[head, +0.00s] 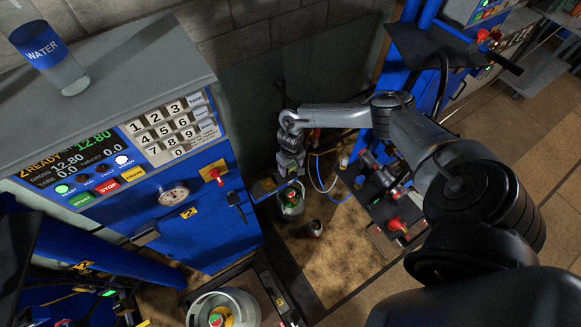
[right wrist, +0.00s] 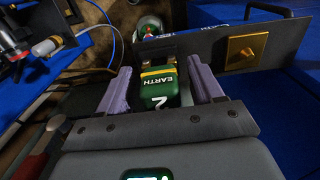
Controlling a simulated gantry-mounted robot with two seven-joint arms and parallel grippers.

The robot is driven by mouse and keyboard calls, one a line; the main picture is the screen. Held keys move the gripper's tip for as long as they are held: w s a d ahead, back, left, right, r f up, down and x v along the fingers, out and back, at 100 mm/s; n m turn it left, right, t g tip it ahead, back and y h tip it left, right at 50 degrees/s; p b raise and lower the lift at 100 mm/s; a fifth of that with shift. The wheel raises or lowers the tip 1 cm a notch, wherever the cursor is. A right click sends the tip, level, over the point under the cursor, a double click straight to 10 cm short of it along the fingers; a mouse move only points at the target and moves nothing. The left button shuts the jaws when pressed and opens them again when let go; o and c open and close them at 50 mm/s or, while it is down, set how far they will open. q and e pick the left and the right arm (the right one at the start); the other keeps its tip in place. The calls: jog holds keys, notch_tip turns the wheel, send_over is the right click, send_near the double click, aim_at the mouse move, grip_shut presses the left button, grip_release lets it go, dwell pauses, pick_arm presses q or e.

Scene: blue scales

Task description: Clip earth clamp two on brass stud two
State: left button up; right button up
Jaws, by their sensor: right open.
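Earth clamp two (right wrist: 160,86) is green with a yellow band and reads "EARTH 2" in the right wrist view. It is between the two purple-grey fingers of my right gripper (right wrist: 161,75), which stand apart with gaps beside it. The clamp's far end meets a dark plate; its contact there is unclear. A square brass piece, apparently the brass stud (right wrist: 245,50), is on the same plate to the right, apart from the clamp. Its number is not legible. In the head view my right gripper (head: 290,167) points down beside the blue machine. My left gripper is not in view.
The dark plate (right wrist: 290,40) stands close ahead of the right fingers. A gas cylinder (head: 291,201) is below the right gripper, with a small canister (head: 315,228) near it. Hoses and valve fittings (head: 398,224) are to the right. A water cup (head: 50,58) stands on the cabinet.

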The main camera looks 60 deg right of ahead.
jog(key=shift+c, duration=0.3)
grip_shut()
jog(key=shift+r, duration=0.2)
jog(key=shift+r+p, duration=0.65)
jog(key=shift+p, duration=0.4)
jog(key=shift+r+p, duration=1.5)
jog(key=shift+p, duration=0.3)
jog(key=shift+r+p, duration=0.7)
jog(key=shift+p, duration=0.15)
